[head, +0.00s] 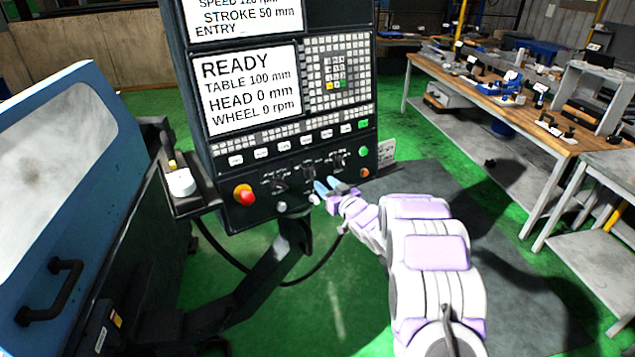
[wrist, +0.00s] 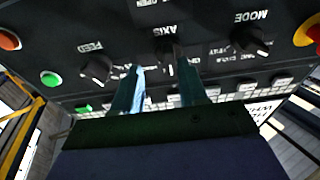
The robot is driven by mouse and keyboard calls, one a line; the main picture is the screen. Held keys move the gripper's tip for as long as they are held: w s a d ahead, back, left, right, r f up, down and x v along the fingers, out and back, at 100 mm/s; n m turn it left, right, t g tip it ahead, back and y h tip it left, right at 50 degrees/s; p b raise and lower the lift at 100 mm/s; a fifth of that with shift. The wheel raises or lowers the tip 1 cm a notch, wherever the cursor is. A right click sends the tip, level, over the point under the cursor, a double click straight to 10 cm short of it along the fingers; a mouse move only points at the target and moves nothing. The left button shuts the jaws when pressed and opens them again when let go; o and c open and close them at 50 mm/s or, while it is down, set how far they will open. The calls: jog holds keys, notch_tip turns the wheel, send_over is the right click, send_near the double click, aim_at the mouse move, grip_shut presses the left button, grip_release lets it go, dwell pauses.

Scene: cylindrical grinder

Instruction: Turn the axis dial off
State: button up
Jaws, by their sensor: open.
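The axis dial (wrist: 165,57) is the dark middle knob under the AXIS label in the wrist view, where the panel appears upside down. It also shows in the head view (head: 308,171), on the lower part of the control panel. My gripper (head: 327,184) is just in front of the panel, below and slightly right of the axis dial in the head view. In the wrist view my gripper (wrist: 156,68) is open, with its two fingers apart and the dial near the gap between their tips. The right finger partly hides the dial, so contact and its exact pointer setting cannot be told.
The mode dial (wrist: 250,41) and feed dial (wrist: 97,70) flank the axis dial. A red emergency button (head: 244,195) and green button (head: 365,151) are on the panel. A blue machine door (head: 60,190) stands left; a workbench (head: 480,95) stands right.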

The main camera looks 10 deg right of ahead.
aim_at(313, 179)
jog(key=w+a, duration=0.3)
jog(key=a, duration=0.1)
jog(key=shift+w, duration=0.2)
jog(key=shift+s+d+r, duration=0.1)
jog(key=shift+s+d, duration=0.05)
jog(key=shift+d, duration=0.65)
jog(key=shift+c, duration=1)
jog(key=shift+d, duration=0.35)
jog(key=c, duration=0.3)
jog(key=shift+a, duration=0.15)
jog(key=shift+c, duration=0.7)
jog(key=shift+a, duration=0.25)
jog(key=shift+c, duration=0.7)
jog(key=shift+a, duration=0.4)
grip_shut()
